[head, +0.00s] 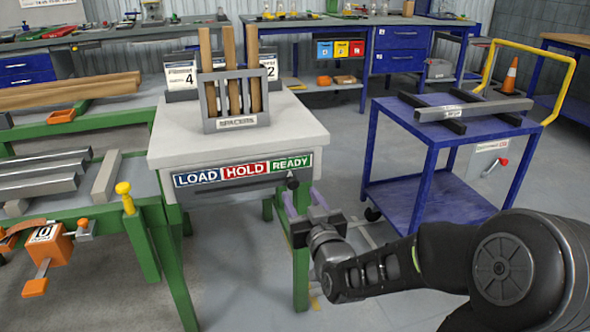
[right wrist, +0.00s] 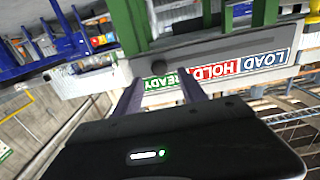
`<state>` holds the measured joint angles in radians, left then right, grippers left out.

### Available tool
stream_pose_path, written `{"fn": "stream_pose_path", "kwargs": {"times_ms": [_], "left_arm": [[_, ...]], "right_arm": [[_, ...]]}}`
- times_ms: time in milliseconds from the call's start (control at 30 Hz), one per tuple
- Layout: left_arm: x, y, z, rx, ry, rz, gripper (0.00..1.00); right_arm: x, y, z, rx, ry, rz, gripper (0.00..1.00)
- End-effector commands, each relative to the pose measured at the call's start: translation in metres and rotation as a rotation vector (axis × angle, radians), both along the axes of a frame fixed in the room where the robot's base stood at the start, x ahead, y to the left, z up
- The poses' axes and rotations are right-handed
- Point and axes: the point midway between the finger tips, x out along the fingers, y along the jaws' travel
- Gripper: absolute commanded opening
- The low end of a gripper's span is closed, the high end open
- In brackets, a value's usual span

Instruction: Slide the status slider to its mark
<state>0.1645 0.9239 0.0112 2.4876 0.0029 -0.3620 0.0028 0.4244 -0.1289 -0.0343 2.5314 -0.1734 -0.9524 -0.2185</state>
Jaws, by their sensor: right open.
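The status slider is a dark knob (head: 292,183) at the right end of a slot on the front of the white table, just below the green READY label (head: 291,168). Left of it are the red HOLD label (head: 244,171) and the blue LOAD label (head: 197,177). My right gripper (head: 304,196) is open, its two fingers apart, close in front of the table's right front corner near the knob. In the right wrist view, the open fingers (right wrist: 160,82) point at the READY label; the slot (right wrist: 215,46) shows beyond. Nothing is between the fingers. My left gripper is out of view.
The white table (head: 170,140) bears a SPACERS rack (head: 237,123) with wooden strips and numbered cards. A blue cart (head: 410,150) with a grey bar stands to the right. Green-framed stands with metal bars are at left. Floor between table and cart is clear.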

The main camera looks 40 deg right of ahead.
Motion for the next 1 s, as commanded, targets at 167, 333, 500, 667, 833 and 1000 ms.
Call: {"fn": "stream_pose_path", "kwargs": {"times_ms": [167, 333, 500, 667, 833, 1000], "left_arm": [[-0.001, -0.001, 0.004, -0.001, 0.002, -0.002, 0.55], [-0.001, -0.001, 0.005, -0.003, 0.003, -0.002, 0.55], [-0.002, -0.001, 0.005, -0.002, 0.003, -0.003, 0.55], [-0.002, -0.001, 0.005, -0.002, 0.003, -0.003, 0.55], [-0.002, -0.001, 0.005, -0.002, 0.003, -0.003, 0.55], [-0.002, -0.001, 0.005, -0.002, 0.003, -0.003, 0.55]], "right_arm": [[0.031, -0.011, -0.001, -0.001, 0.001, 0.001, 0.49], [0.046, -0.016, 0.000, -0.001, 0.000, 0.001, 0.49], [0.050, -0.017, -0.001, -0.001, 0.000, 0.000, 0.49], [0.049, -0.017, -0.001, -0.001, 0.000, 0.000, 0.49], [0.049, -0.017, 0.000, -0.001, 0.000, 0.000, 0.37], [0.049, -0.017, 0.000, -0.001, 0.000, 0.000, 0.23]]}}
